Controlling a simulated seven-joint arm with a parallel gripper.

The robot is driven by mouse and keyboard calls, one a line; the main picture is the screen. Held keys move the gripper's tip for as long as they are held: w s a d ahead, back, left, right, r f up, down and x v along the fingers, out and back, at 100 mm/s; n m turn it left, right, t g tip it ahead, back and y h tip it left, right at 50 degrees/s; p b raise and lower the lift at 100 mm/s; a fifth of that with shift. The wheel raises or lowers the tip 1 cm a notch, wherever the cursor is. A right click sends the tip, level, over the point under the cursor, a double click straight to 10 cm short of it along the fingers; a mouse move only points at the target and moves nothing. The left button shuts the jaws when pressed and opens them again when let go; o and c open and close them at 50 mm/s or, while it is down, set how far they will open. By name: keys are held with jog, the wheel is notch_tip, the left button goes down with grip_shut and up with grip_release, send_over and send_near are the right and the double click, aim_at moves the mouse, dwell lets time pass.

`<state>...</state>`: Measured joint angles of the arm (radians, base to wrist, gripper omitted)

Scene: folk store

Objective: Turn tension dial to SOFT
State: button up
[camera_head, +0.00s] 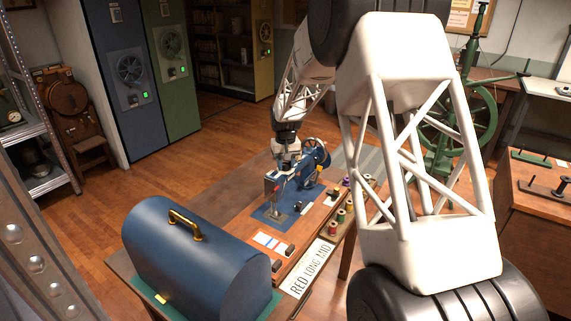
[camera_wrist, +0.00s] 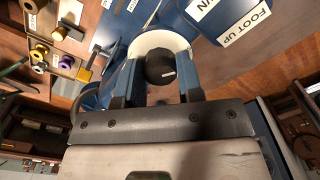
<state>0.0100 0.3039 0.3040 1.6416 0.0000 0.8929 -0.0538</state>
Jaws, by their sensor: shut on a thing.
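The blue sewing machine (camera_head: 308,172) stands on the wooden table, and my gripper is at its upper left end in the head view. In the wrist view, my gripper (camera_wrist: 158,80) has its two fingers on either side of a round black dial (camera_wrist: 160,66) and is shut on it. A pale disc (camera_wrist: 148,42) surrounds the dial's far side. A small light mark shows on the dial's face. I cannot read any SOFT marking or tell which setting the dial points to. In the head view my gripper and wrist hide the dial.
A blue domed case with a brass handle (camera_head: 187,225) stands at the table's near left. Several thread spools (camera_head: 341,215) line the right side. A "FOOT UP" label (camera_wrist: 245,24) is close to my gripper.

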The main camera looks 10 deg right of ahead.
aim_at(286, 164)
jog(key=shift+n, duration=0.3)
jog(key=shift+r, duration=0.1)
jog(key=o, duration=0.9)
jog(key=shift+r, duration=3.8)
jog(key=shift+r, duration=0.1)
